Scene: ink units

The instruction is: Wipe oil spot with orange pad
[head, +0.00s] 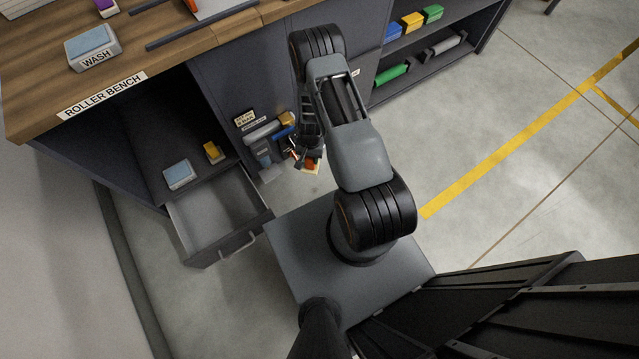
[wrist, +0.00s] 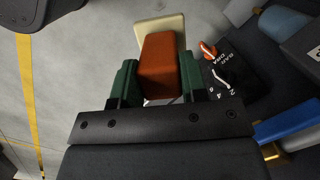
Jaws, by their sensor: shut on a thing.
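My gripper (wrist: 157,82) has green-tipped fingers that are shut on an orange block, the orange pad (wrist: 160,64). A cream piece (wrist: 161,27) shows just beyond the orange block, and I cannot tell for sure whether it is part of the pad. In the head view my gripper (head: 305,155) is low, in front of the bench cabinet, with a bit of the orange pad (head: 313,167) showing below it. My arm hides part of that area. I cannot make out the oil spot in either view.
A dark box with white lettering and an orange pointer (wrist: 240,72) is close right of the pad. A blue roller (wrist: 287,124) is farther right. The open drawer (head: 216,205) juts out left of my base. Shelves with coloured blocks (head: 415,25) stand behind. The floor at right is clear.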

